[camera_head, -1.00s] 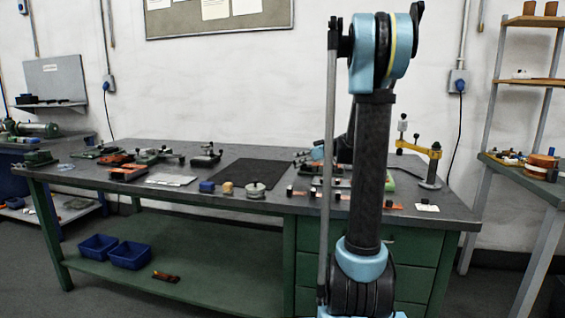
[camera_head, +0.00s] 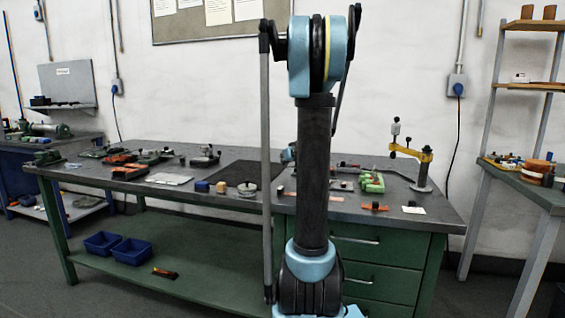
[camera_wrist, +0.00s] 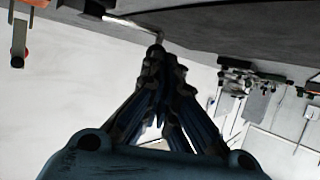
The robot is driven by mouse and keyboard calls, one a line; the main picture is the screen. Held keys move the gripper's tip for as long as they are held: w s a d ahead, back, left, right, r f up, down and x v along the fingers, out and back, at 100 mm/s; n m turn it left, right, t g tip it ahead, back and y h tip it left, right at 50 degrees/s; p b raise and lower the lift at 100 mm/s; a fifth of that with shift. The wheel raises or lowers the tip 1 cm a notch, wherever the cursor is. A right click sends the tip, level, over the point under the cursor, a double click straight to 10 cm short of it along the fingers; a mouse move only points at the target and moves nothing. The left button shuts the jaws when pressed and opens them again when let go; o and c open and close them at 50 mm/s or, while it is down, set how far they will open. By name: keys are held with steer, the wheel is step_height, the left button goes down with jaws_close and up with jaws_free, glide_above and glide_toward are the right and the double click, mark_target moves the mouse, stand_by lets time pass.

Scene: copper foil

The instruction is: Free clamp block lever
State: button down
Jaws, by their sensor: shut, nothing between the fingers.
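My gripper (camera_wrist: 158,58) shows in the wrist view with its dark fingers drawn together and nothing between them. A thin metal rod with a bent end (camera_wrist: 130,22) appears just above the fingertips; whether they touch is unclear. I cannot tell for sure which thing is the clamp block lever. In the head view, a yellow clamp-like arm on a post (camera_head: 412,153) stands at the bench's right end. A green and orange block (camera_head: 371,182) lies left of it. My upright arm hides part of the bench and my fingertips there.
The grey bench top (camera_head: 225,208) carries several small tools and blocks, and a dark mat (camera_head: 237,173). Blue bins (camera_head: 103,242) stand on its lower shelf. A wooden-shelved rack (camera_head: 520,170) stands at the right. A pale wall (camera_wrist: 60,110) fills much of the wrist view.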

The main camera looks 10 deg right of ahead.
steer(key=shift+w+a, duration=0.1)
steer(key=shift+w, duration=0.1)
stand_by(0.6)
steer(key=shift+s+a+r, duration=0.1)
steer(key=shift+s+r, duration=0.1)
steer(key=shift+s, duration=0.35)
steer(key=a+v, duration=0.2)
steer(key=v, duration=1)
steer(key=shift+s+a, duration=0.2)
steer(key=shift+s, duration=0.25)
steer(key=shift+r, duration=0.1)
